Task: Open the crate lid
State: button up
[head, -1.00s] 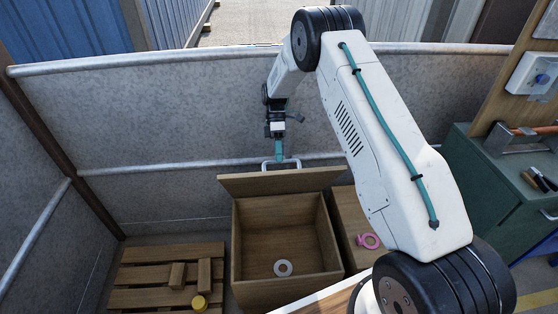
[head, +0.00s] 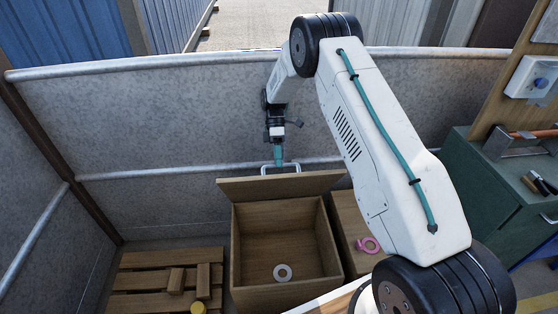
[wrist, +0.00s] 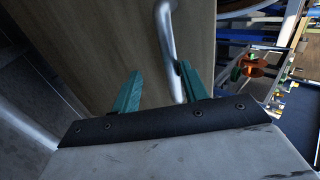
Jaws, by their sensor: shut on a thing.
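A pale metal handle (head: 282,164) sits at the lid's top edge. My gripper (head: 279,164) is shut on the handle, its teal fingers reaching down to it. In the wrist view the teal fingers (wrist: 160,88) stand on either side of the handle (wrist: 168,45), against the lid's wooden face (wrist: 90,40). The exact finger contact is hard to see.
A wooden box (head: 345,212) with a pink ring (head: 367,245) stands right of the crate. A grey wall (head: 170,120) runs close behind. A green cabinet (head: 480,185) is far right.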

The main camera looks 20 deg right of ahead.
jog(key=s+r, duration=0.2)
jog(key=s, duration=0.6)
jog(key=s+r, duration=0.3)
jog(key=s, duration=0.5)
jog(key=shift+a, duration=0.35)
jog(key=shift+c, duration=0.4)
